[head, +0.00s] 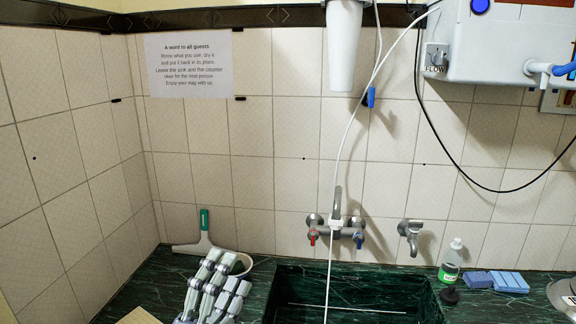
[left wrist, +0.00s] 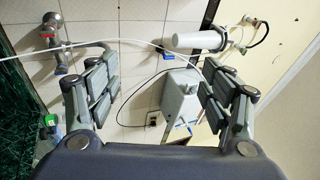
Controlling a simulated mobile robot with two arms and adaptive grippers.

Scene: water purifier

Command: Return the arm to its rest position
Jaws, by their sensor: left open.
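My left gripper (head: 222,277) is at the bottom of the head view, left of the sink and over the green counter. It is open, and nothing shows between its fingers. In the left wrist view its two fingers (left wrist: 155,68) stand wide apart, with the tiled wall, a white pipe and the purifier beyond them. The white water purifier (head: 500,45) hangs on the wall at the upper right of the head view. My right gripper shows in neither view.
A bottle (head: 450,262) and blue sponges (head: 508,282) stand farther right. A thin white hose crosses the sink.

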